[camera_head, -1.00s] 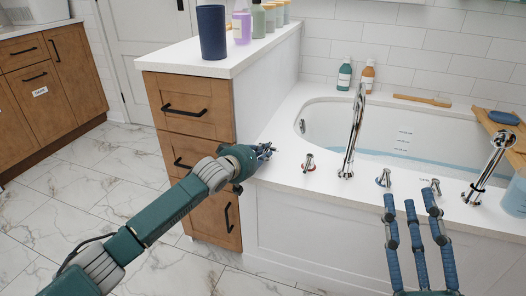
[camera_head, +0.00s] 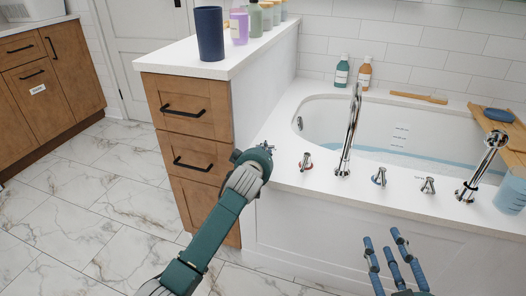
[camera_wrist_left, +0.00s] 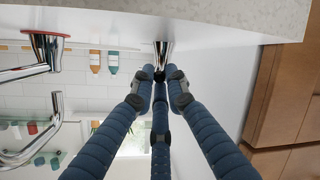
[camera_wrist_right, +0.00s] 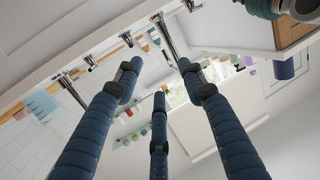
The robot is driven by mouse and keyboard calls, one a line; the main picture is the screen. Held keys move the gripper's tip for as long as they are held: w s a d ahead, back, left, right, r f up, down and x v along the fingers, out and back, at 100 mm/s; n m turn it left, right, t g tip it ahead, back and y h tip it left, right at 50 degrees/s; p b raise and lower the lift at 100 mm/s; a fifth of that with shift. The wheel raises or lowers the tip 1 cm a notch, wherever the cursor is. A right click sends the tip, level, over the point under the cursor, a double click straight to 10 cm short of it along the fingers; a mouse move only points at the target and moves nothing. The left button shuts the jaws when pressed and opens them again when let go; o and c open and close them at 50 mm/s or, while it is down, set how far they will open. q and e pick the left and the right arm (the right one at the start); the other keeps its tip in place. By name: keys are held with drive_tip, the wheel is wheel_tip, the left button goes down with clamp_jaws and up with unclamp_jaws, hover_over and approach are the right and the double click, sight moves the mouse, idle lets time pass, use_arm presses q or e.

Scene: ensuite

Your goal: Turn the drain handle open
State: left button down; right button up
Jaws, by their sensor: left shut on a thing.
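My left gripper (camera_head: 265,153) is at the left end of the bathtub's front deck, beside the wooden drawer unit. In the left wrist view its fingers (camera_wrist_left: 160,77) are closed around a short chrome handle (camera_wrist_left: 161,51) that meets the white deck. In the head view that handle is mostly hidden by the gripper, and I see no readable label on it. My right gripper (camera_head: 386,246) is open and empty in front of the tub panel, below the deck. Its spread fingers show in the right wrist view (camera_wrist_right: 160,82).
A red-marked tap handle (camera_head: 306,161) stands just right of my left gripper. A tall spout (camera_head: 350,130), a second tap handle (camera_head: 380,176), a small chrome handle (camera_head: 428,185) and a hand shower (camera_head: 483,168) follow along the deck. The drawer unit (camera_head: 195,150) borders the left side.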

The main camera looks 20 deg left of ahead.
use_arm(q)
drive_tip(key=shift+w+d+n+y+b, duration=0.1)
drive_tip(key=shift+d+n+y+b, duration=0.05)
drive_tip(key=shift+n+y+b, duration=0.85)
drive_tip(key=shift+g+y+b, duration=0.3)
drive_tip(key=shift+y+b, duration=0.1)
drive_tip(key=shift+y, duration=0.1)
drive_tip(key=shift+d+n+b, duration=0.1)
drive_tip(key=shift+n+b, duration=0.2)
use_arm(e)
drive_tip(key=s+r+t+y, duration=0.1)
drive_tip(key=r+t, duration=0.3)
drive_tip(key=r, duration=0.5)
drive_tip(key=s+r+t+y, duration=0.2)
drive_tip(key=s+r+t, duration=0.2)
drive_tip(key=r, duration=0.5)
drive_tip(key=shift+s+a+t+y, duration=0.2)
drive_tip(key=shift+a+t+y, duration=0.15)
drive_tip(key=shift+t, duration=0.35)
drive_tip(key=shift+s+r+t, duration=0.3)
drive_tip(key=shift+s+r, duration=0.05)
drive_tip(key=shift+s, duration=0.1)
use_arm(q)
drive_tip(key=c, duration=1.7)
unclamp_jaws()
drive_tip(key=shift+f, duration=0.1)
drive_tip(key=shift+o, duration=0.2)
drive_tip(key=shift+d, duration=0.1)
